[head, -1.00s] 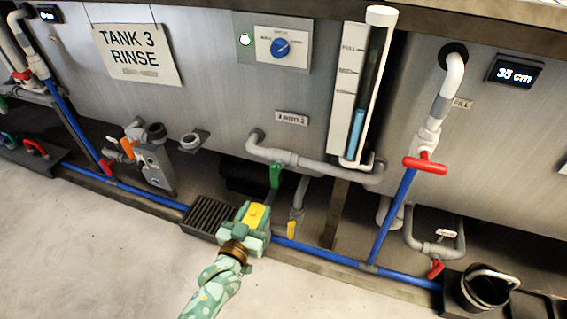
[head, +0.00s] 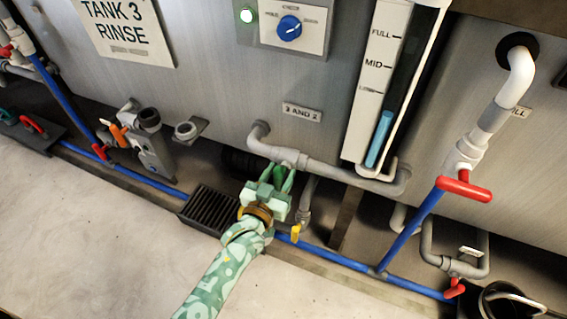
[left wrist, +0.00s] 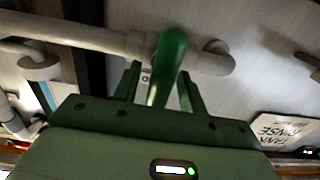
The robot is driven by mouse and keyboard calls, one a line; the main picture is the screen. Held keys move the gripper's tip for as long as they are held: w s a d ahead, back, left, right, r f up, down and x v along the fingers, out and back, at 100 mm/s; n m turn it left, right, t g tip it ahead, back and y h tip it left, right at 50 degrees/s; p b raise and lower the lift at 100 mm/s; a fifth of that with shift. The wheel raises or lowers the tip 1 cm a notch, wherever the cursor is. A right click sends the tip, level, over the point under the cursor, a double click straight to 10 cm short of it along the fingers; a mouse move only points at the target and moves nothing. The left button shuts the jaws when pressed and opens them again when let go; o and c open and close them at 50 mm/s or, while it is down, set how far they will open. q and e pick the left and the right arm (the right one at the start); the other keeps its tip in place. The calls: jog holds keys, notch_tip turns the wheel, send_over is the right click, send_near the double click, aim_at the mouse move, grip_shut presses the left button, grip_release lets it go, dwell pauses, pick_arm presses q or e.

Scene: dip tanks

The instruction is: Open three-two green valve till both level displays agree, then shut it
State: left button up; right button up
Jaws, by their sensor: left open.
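The green valve handle (left wrist: 168,62) stands on the grey pipe (head: 335,172) below the "3 AND 2" label (head: 301,112). In the left wrist view it lies between the two green fingers of my left gripper (left wrist: 160,88), which is open. In the head view my left gripper (head: 279,182) is at the handle and hides most of it. I cannot tell whether a finger touches it. My right gripper is not in view.
A level gauge (head: 380,138) with low blue liquid stands above the pipe. A yellow-handled valve (head: 295,233) is close to the right of my gripper. A red valve handle (head: 464,189) is further right. A black floor grate (head: 207,208) lies to the left.

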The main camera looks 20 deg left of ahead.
pick_arm(q)
jog(key=shift+w+r, duration=0.1)
jog(key=shift+w, duration=0.4)
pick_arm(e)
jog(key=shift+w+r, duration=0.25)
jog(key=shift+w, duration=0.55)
pick_arm(q)
grip_shut()
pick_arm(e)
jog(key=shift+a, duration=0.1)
